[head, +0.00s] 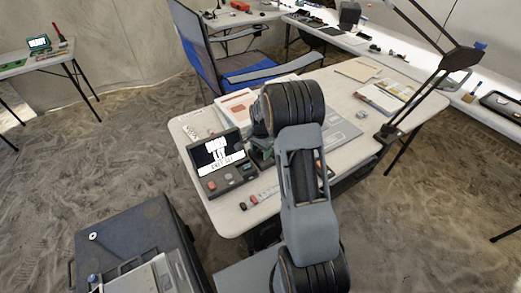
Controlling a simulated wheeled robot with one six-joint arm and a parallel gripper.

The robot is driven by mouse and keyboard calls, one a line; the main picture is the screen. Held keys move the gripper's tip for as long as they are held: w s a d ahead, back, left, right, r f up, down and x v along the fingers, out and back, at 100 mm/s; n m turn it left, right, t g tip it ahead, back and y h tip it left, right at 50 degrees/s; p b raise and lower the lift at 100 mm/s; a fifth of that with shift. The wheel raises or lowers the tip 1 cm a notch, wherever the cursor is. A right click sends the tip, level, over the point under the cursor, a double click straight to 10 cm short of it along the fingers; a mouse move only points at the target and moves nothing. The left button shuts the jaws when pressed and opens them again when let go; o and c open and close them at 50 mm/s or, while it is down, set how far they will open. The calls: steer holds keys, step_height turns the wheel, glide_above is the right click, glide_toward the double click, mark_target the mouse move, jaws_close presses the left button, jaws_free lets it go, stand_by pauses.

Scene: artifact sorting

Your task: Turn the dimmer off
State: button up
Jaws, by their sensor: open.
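No thing that I can surely name as the dimmer shows in the head view. A dark control box (219,160) with a lit black-and-white screen stands tilted on the near left of the table (233,215). Its front edge carries a red button (211,185) and some small dark controls; their settings are too small to tell. My arm (308,215) reaches up over the table, just right of the box, and hides part of the tabletop. My gripper is not visible; the arm's ridged black joint may hide it.
A blue folding chair (209,50) stands behind the table. A lamp arm (425,95) rises at its right edge. Books and papers (379,99) lie at the far right. A dark case (130,240) stands at the lower left. Sandy floor is open at left.

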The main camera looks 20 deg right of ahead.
steer(key=c, duration=0.9)
steer(key=shift+c, duration=0.2)
